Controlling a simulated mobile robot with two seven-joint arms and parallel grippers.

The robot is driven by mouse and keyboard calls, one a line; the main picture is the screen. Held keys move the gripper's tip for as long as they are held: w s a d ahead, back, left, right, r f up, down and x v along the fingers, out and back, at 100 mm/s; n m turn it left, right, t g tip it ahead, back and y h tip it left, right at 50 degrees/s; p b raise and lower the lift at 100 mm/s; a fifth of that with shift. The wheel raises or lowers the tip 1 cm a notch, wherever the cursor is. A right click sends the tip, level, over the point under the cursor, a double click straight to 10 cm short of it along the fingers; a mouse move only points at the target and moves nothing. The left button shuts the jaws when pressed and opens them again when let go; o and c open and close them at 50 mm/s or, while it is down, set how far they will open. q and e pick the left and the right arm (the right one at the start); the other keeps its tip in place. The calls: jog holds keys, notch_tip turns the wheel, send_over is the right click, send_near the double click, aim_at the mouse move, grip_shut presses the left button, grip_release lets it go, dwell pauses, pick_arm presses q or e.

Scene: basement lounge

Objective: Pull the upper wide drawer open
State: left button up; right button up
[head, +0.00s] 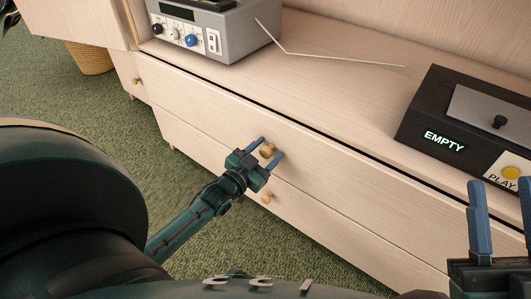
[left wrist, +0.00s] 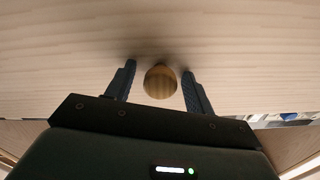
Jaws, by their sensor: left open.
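The upper wide drawer (head: 215,108) is a pale wood front below the cabinet top, and it looks closed. Its round wooden knob (head: 267,150) sits between the blue fingers of my left gripper (head: 265,150). In the left wrist view the knob (left wrist: 160,82) lies between the two open fingertips (left wrist: 160,80), with a gap on each side. The lower drawer's knob (head: 266,197) is just below my left gripper. My right gripper (head: 503,215) is at the right edge, its blue fingers upright and apart, with nothing seen between them.
On the cabinet top (head: 330,88) stand a grey box with knobs (head: 215,35) and a black box marked EMPTY (head: 430,115). A thin pale rod (head: 345,60) lies between them. A woven basket (head: 90,57) stands at the back left. Green carpet (head: 95,105) is clear before the cabinet.

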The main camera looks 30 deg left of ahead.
pick_arm(q)
grip_shut()
dwell(0.4)
jog(key=shift+s, duration=0.15)
pick_arm(e)
jog(key=shift+r, duration=0.1)
